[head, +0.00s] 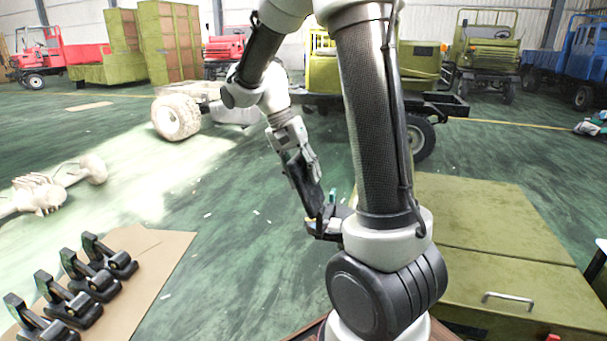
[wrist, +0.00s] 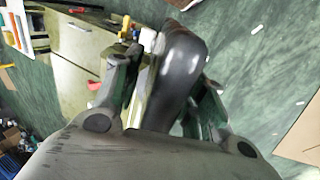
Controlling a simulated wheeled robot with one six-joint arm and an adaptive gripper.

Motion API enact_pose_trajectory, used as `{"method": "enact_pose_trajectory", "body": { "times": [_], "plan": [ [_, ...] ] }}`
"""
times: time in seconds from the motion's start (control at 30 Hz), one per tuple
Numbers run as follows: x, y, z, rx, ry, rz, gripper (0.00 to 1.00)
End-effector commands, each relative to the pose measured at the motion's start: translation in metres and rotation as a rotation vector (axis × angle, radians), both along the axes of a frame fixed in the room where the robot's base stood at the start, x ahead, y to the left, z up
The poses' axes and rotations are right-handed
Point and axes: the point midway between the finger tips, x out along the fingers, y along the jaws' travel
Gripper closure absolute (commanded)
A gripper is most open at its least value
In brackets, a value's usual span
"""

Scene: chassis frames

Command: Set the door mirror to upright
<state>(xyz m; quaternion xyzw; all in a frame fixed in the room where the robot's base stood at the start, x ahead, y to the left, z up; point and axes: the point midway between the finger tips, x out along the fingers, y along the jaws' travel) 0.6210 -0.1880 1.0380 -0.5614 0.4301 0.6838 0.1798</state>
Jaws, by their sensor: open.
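A dark, glossy, rounded piece that looks like the door mirror (wrist: 183,65) shows in the wrist view, between the two fingers of my gripper (wrist: 172,72). The fingers are open, one on each side of it. I cannot tell whether either finger touches it, and its lower end is hidden by the gripper body. In the head view my gripper (head: 325,226) points down beside my column, which hides part of it. The mirror cannot be made out clearly there, so its tilt is uncertain.
Several black parts (head: 95,278) stand on a cardboard sheet (head: 160,262) at lower left. An olive cabinet (head: 480,225) with a metal handle stands at right. A bare chassis with a pale wheel (head: 177,117) is behind my arm. Open green floor lies left of my gripper.

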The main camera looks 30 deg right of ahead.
Motion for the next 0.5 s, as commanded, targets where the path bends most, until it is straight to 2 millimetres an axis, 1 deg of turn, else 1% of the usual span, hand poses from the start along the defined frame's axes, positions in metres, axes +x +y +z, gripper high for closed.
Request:
{"method": "enact_pose_trajectory", "body": {
  "times": [0.17,0.3,0.4,0.5],
  "plan": [
    [0.0,0.0,0.0001,0.0,0.0,0.0,0.59],
    [0.0001,0.0001,0.0001,0.0,0.0,0.0,0.84],
    [0.0002,0.0001,0.0002,0.0,0.0,0.0,1.0],
    [0.0002,0.0001,0.0002,0.0,0.0,0.0,1.0]
  ]
}}
